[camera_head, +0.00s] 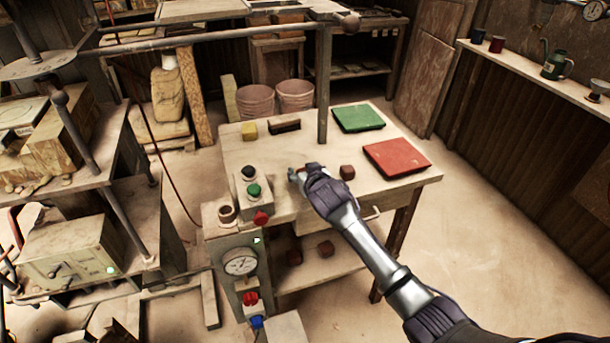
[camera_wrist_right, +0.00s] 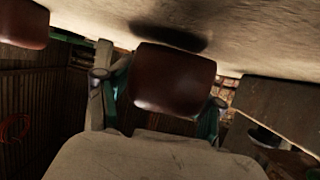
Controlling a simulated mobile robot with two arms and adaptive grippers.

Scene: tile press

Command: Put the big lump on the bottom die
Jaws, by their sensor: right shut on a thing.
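My right gripper (camera_head: 297,175) is over the worktable and shut on a brown-red lump (camera_wrist_right: 172,78). In the wrist view the lump sits between the two fingers, close to the pale tabletop, with a dark shadow by it. In the head view the gripper mostly hides it. A second brown lump (camera_head: 347,172) rests on the table just right of the gripper; a lump also shows at the wrist view's upper left (camera_wrist_right: 22,22). The press (camera_head: 85,140) stands at the left; I cannot tell which of its parts is the bottom die. My left gripper is out of view.
On the worktable (camera_head: 235,160) are a red pad (camera_head: 397,157), a green pad (camera_head: 358,118), a yellow block (camera_head: 249,130) and a button box (camera_head: 252,195). Two lumps (camera_head: 294,257) lie on the lower shelf. A vertical post (camera_head: 323,85) rises behind the gripper.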

